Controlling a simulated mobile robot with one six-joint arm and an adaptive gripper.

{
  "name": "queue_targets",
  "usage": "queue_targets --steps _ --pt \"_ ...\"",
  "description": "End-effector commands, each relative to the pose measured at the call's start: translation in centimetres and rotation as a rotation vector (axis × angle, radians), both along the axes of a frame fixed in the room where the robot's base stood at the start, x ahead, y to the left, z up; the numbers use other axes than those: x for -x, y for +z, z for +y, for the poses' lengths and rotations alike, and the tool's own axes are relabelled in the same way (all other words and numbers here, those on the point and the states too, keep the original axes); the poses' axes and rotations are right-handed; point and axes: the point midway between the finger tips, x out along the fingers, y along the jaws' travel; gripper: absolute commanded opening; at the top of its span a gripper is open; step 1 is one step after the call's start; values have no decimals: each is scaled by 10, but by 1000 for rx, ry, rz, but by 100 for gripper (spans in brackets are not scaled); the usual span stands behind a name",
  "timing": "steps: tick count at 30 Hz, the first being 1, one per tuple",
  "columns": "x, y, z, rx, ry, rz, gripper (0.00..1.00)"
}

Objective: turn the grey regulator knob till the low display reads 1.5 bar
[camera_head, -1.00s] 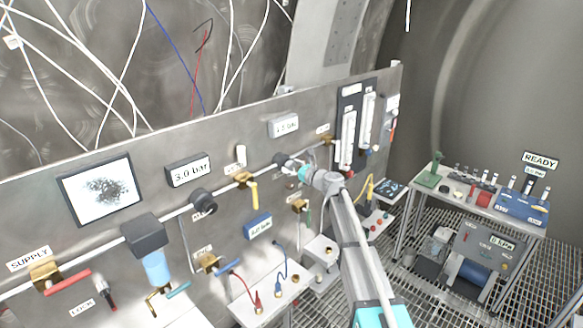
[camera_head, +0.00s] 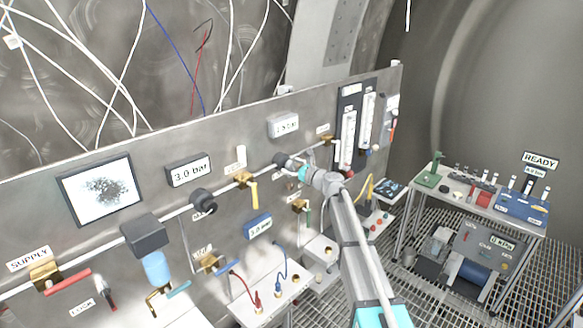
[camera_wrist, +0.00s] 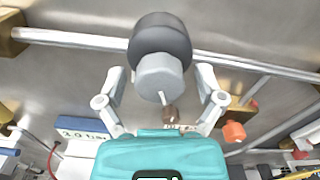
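The grey regulator knob (camera_wrist: 162,76) sits on a dark round regulator body (camera_wrist: 160,35) on the wall pipe. In the head view the regulator (camera_head: 283,160) is partly hidden by my wrist. My gripper (camera_wrist: 160,80) faces the knob, with one finger on each side. The fingers stand apart, and a gap shows between each finger and the knob. In the head view my gripper (camera_head: 297,167) is small and its fingers are hard to make out.
A yellow-handled valve (camera_head: 246,183) is left of my gripper. A blue gauge box (camera_head: 258,226) and a small shelf (camera_head: 275,299) are below. A side bench (camera_head: 470,192) stands at right.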

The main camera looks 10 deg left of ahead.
Motion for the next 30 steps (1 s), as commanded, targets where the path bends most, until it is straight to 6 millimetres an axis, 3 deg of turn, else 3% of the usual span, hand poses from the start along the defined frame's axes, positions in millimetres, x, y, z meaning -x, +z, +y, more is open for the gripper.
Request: queue_targets --steps 17,30 --pt "6 0 -7 0 0 0 93" --pt "44 0 -54 0 -2 0 93"
